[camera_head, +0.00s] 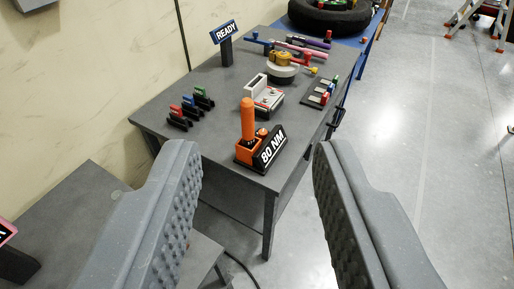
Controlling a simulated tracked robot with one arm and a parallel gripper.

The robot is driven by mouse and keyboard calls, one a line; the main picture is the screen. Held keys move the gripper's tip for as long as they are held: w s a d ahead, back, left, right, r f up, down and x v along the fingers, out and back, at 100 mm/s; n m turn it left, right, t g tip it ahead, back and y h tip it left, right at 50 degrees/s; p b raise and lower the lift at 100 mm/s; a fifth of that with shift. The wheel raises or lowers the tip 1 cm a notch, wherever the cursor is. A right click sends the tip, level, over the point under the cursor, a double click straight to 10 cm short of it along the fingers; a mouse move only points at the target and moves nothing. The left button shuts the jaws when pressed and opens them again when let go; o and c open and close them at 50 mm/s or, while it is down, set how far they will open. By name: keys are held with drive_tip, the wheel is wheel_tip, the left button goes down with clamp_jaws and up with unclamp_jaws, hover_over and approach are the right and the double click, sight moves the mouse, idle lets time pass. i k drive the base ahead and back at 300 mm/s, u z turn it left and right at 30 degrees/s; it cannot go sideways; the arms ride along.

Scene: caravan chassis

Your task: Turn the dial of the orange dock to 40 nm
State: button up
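The orange dock (245,155) stands near the front corner of a dark grey table. Its black slanted plate (271,150) reads "80 NM" in white. An upright orange handle (247,118) rises from the dock. A small orange knob (262,133) sits behind the plate and is probably the dial; it is partly hidden by the plate. My gripper (258,160) is open and empty, with its two grey ridged fingers wide apart. The dock shows between the fingers, farther off, and nothing touches it.
Behind the dock are a white and grey device (264,93), red, blue and green clips (190,106), a READY sign (225,42) and several tools. A second grey table (70,215) is at lower left. Clear floor (400,140) lies to the right.

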sight(262, 133)
drive_tip(key=k, duration=0.45)
drive_tip(key=z, duration=0.45)
drive_tip(key=i, duration=1.6)
drive_tip(key=u, duration=0.65)
